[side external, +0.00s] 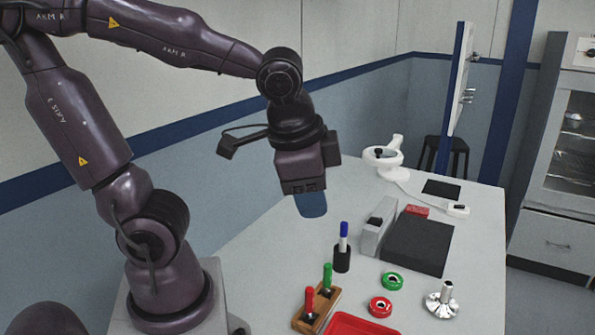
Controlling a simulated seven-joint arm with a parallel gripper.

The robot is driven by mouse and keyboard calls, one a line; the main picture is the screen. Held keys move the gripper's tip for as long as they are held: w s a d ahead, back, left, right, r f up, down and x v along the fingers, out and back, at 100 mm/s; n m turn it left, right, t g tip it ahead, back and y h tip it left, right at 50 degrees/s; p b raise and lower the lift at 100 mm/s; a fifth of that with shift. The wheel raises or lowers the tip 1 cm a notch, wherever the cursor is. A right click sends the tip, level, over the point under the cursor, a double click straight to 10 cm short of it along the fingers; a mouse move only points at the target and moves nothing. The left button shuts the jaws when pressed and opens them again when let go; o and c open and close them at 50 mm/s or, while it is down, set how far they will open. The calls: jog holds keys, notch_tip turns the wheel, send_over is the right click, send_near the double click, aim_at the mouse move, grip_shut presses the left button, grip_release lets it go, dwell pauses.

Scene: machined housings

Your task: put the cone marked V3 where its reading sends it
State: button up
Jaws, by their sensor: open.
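A shiny silver metal piece (441,301) stands on the table at the front right, with a flared round base and an upright post. It is the only cone-like thing I can make out, but no V3 mark is readable on it. My gripper (311,205) hangs in the air above the back left part of the table, pointing down, well away from the silver piece. It is open, with a blue finger face showing and nothing visible in it. A green ring (392,281) and a red ring (380,306) lie left of the silver piece. A red tray (358,326) is cut off at the bottom edge.
A wooden block (316,308) holds red- and green-handled pieces. A black cup (342,261) holds a blue-topped stick. A grey box (379,228), black slab (418,246) and red box (417,211) stand mid-table. A white device (384,157) is behind, cabled to a white unit (457,210).

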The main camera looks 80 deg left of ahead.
jog(key=r+n, duration=0.1)
jog(key=s+r+n+t+h, duration=0.1)
jog(key=r+n+t, duration=0.1)
jog(key=shift+s+a+n+h, duration=0.3)
jog(key=shift+s+a+h, duration=0.1)
dwell(0.9)
